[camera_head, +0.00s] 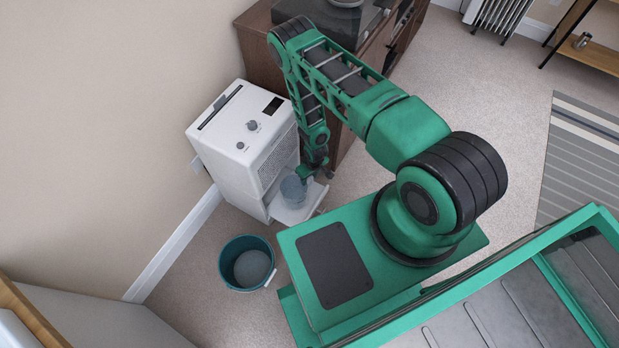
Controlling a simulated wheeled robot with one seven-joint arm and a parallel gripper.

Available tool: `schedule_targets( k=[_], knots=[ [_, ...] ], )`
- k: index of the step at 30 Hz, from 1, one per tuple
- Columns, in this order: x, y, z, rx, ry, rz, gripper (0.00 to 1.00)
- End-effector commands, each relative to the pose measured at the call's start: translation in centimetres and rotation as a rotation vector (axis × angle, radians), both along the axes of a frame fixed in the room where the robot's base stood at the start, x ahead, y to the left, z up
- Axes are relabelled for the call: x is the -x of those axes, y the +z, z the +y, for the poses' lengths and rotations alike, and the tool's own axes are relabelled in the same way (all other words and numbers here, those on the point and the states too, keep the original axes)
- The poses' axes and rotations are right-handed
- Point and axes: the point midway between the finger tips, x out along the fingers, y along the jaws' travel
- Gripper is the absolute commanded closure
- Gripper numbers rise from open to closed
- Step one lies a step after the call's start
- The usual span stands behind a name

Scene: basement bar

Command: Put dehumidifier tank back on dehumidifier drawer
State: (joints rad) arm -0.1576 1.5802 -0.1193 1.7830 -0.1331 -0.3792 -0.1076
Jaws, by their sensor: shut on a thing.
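The white dehumidifier (225,150) stands against the wall at the left, with dark controls on its top. Its white drawer (303,209) is pulled out low on the front side. The dehumidifier tank (293,191), a bluish see-through container, is at the drawer, upright or nearly so; I cannot tell whether it rests on the drawer or hangs just above it. My gripper (315,176) reaches down beside the tank's right side and is shut on it. The fingertips are small and partly hidden by my arm.
A teal bucket (246,263) with greyish contents stands on the carpet in front of the dehumidifier. A brown wooden cabinet (258,50) stands behind the dehumidifier. A striped rug (583,150) lies at the right. Open carpet (480,90) lies beyond my arm.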

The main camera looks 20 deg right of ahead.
Motion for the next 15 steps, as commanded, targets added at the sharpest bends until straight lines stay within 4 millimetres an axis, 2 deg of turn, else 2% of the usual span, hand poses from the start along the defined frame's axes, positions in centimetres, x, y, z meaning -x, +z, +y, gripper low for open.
schedule_targets(
  k=[3, 4, 6, 15],
  knots=[
    [0.0, -0.16, -0.01, 0.0, 0.0, 0.0, 1.0],
    [0.0, -0.17, -0.02, 0.0, 0.0, 0.0, 0.55],
    [0.0, -0.15, -0.02, 0.0, 0.0, 0.0, 0.41],
    [0.0, -0.06, -0.04, 0.0, -0.001, 0.0, 0.41]
  ],
)
